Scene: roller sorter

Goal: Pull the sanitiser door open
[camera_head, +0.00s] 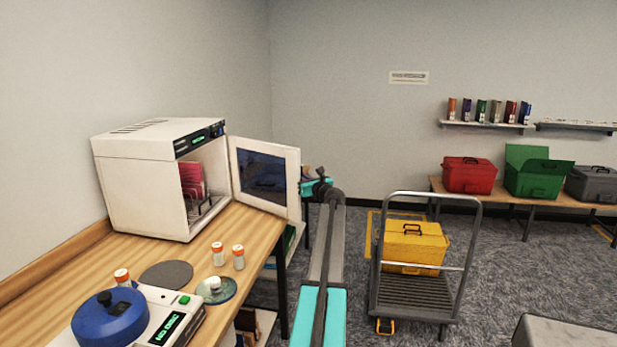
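The sanitiser (146,186) is a white box on the wooden counter at the left. Its door (265,175), a white frame with a dark window, stands swung wide open to the right of the box. The inside shows, with a red item (192,180) in a rack. My gripper (312,186), turquoise and dark, is at the end of my arm, just right of the door's outer edge. I cannot tell whether it touches the door. Its fingers are too small and partly hidden to show if they are open or shut.
The wooden counter (75,283) holds a blue-lidded device (110,318), small orange-capped bottles (238,257) and a grey disc (166,274). A cart (412,292) with a yellow case (414,247) stands right of my arm. Red (469,175) and green (537,180) cases sit on a back table.

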